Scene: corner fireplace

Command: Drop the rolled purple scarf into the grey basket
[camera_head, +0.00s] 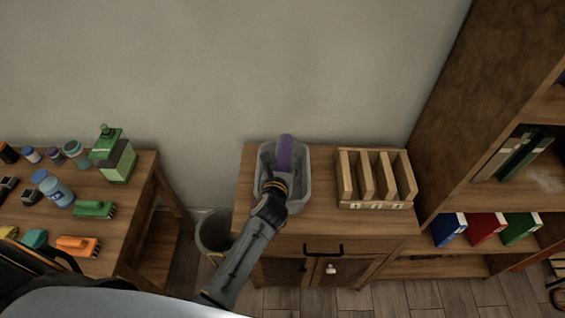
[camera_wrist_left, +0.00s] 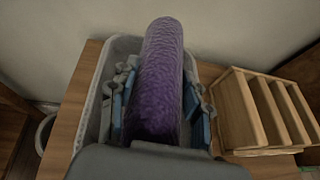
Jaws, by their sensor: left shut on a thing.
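The rolled purple scarf (camera_head: 285,152) is a purple cylinder held over the grey basket (camera_head: 304,192), which stands on the wooden cabinet. My left gripper (camera_head: 277,182) is shut on the scarf, above the basket opening. In the left wrist view the scarf (camera_wrist_left: 160,85) lies between the blue-padded fingers, its far end pointing away. The basket rim (camera_wrist_left: 93,112) shows around the gripper there. The gripper and scarf hide much of the basket's inside. My right gripper is not in view.
A wooden slotted rack (camera_head: 376,180) stands right of the basket on the cabinet (camera_head: 320,222). A grey bin (camera_head: 214,232) is on the floor to the left. A table (camera_head: 128,205) with bottles and brushes is at left, a bookshelf (camera_head: 480,110) at right.

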